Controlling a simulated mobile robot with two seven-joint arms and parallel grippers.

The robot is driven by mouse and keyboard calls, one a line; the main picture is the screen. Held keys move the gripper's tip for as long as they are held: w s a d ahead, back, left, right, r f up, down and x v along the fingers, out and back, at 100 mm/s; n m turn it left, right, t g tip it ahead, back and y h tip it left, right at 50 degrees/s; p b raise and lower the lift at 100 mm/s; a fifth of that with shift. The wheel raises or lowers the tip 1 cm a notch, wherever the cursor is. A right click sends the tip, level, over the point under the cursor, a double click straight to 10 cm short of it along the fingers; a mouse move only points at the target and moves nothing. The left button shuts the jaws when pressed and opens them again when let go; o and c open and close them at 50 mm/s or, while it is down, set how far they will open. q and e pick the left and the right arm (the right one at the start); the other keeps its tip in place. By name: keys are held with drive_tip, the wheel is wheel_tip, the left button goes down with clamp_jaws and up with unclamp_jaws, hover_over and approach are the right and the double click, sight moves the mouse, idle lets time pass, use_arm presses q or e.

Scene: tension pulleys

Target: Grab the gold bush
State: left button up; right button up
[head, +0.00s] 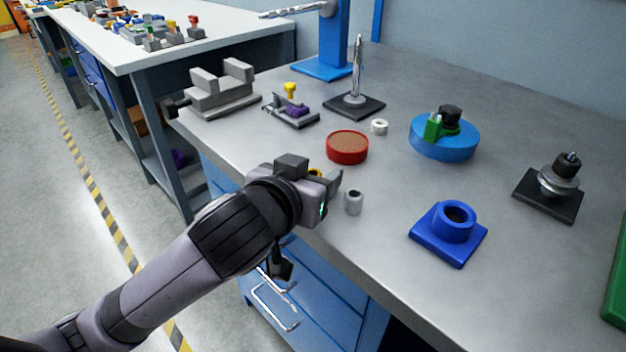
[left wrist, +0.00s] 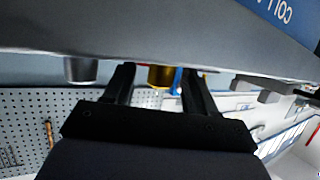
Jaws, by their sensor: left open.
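The gold bush (left wrist: 161,76) shows in the left wrist view, which looks upside down, in the gap between my two fingers. In the head view only a small gold part of it (head: 315,172) shows behind my left gripper (head: 328,184), at the table's near edge. My left gripper is open, with its black fingers also in the left wrist view (left wrist: 158,84), one on each side of the bush. I cannot tell whether a finger touches it. A grey bush (head: 353,202) stands just right of the gripper and shows in the wrist view (left wrist: 81,69). My right gripper is not in view.
A red round tray (head: 347,149) with a brown top stands behind the gripper, beside a small white ring (head: 379,127). A blue square holder (head: 449,244) stands to the right. A grey vise (head: 222,92) stands at the back left. The tabletop between holder and tray is mostly clear.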

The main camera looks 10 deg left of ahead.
use_arm(q)
drive_tip(key=shift+w, duration=0.15)
clamp_jaws()
